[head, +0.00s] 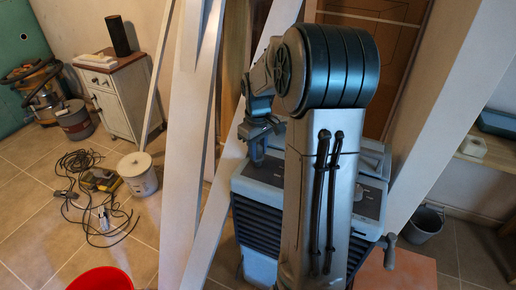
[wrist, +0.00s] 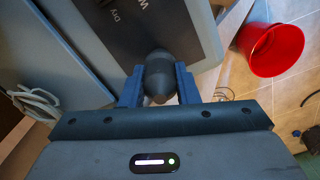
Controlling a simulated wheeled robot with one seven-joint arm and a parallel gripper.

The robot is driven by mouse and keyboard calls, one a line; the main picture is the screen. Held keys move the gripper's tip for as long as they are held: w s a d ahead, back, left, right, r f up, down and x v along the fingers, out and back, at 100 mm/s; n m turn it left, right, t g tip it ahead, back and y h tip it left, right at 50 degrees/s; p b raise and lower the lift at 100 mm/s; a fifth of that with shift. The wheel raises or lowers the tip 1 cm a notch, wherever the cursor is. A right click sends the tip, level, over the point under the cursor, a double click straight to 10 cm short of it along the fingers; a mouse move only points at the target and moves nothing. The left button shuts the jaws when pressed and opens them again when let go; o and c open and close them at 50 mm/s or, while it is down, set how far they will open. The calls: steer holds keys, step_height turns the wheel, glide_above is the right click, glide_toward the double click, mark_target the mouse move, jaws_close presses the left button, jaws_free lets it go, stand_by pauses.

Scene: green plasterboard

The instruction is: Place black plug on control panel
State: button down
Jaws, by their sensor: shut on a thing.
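The black plug (wrist: 159,78) is a dark, rounded piece held between the two blue fingers of my gripper (wrist: 158,90) in the wrist view. In the head view my gripper (head: 257,152) points down over the left part of the machine's top; the plug cannot be made out there. The control panel (wrist: 130,36) is a dark face with white lettering and a pale frame, just beyond the plug in the wrist view. In the head view the panel (head: 262,181) is on top of the grey machine, partly hidden by my arm. I cannot tell whether the plug touches it.
White slanted posts (head: 190,150) stand left of the machine, with another (head: 455,95) at right. A red bucket (head: 100,279) is at the front left. Loose cables (head: 85,162), a white bucket (head: 137,175) and a cabinet (head: 117,103) are farther left. A grey bucket (head: 424,222) stands right.

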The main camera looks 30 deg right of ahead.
steer(key=shift+f, duration=0.15)
steer(key=c, duration=1.1)
jaws_free()
step_height(320, 180, up, 12)
steer(key=s+a+f+m+t, duration=0.1)
steer(key=s+a+f, duration=0.1)
steer(key=s+a, duration=0.5)
steer(key=s+a+f+m+t, duration=0.2)
steer(key=s+a, duration=0.6)
steer(key=s, duration=0.5)
steer(key=shift+s, duration=0.15)
steer(key=shift+f, duration=0.1)
